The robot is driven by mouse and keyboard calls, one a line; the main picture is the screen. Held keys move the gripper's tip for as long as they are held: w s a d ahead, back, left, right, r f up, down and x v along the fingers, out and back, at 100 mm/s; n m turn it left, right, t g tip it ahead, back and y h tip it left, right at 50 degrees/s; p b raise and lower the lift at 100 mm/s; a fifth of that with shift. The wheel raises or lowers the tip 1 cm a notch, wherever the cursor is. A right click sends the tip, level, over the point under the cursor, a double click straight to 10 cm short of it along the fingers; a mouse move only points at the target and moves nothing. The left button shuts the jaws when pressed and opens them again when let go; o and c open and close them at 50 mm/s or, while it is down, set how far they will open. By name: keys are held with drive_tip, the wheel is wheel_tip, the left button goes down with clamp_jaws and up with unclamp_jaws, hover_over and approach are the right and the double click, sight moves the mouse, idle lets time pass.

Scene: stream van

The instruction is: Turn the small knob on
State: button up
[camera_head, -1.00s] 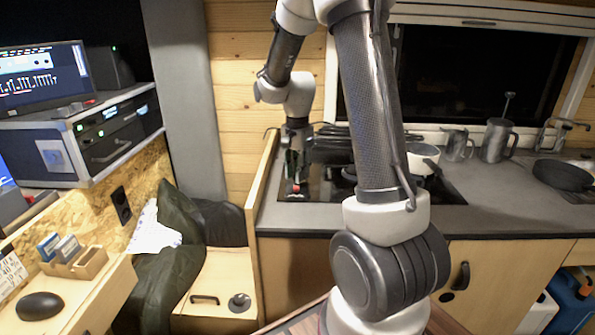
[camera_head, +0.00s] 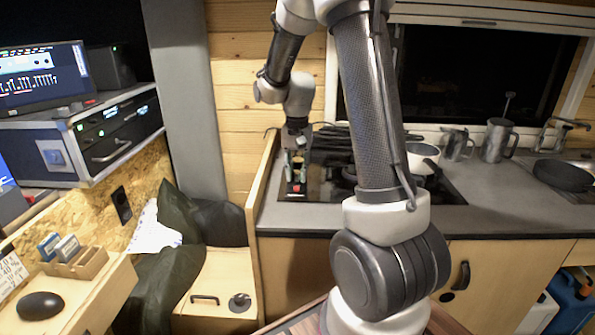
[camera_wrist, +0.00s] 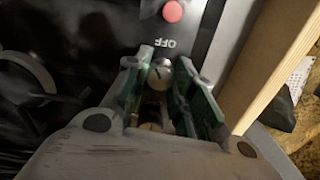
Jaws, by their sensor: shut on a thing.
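The small knob (camera_wrist: 159,76) is a round silver cap with a dark line across it, in the middle of the wrist view. It sits on the black cooktop panel, near the printed word OFF and a red button (camera_wrist: 173,11). My gripper (camera_wrist: 165,73) is shut on the small knob, with one green-padded finger on each side of it. Part of the knob's side is hidden by the fingers. In the head view my gripper (camera_head: 296,174) points down at the cooktop's left front corner, and the knob itself is too small to make out there.
The black cooktop (camera_head: 440,186) carries burner grates and a white pot (camera_head: 423,157). A wooden side panel (camera_head: 262,178) stands close on the left of my gripper. Metal jugs (camera_head: 497,139) and a dark pan (camera_head: 563,175) stand farther right on the grey counter.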

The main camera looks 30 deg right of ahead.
sight(296, 171)
drive_tip(key=n, duration=0.5)
drive_tip(key=shift+w+n, duration=0.1)
drive_tip(key=shift+n, duration=0.2)
drive_tip(key=n, duration=0.5)
drive_tip(key=shift+a+n, duration=0.1)
drive_tip(key=shift+n, duration=0.3)
drive_tip(key=o, duration=1)
drive_tip(key=shift+o, duration=0.2)
wheel_tip(296, 171, up, 12)
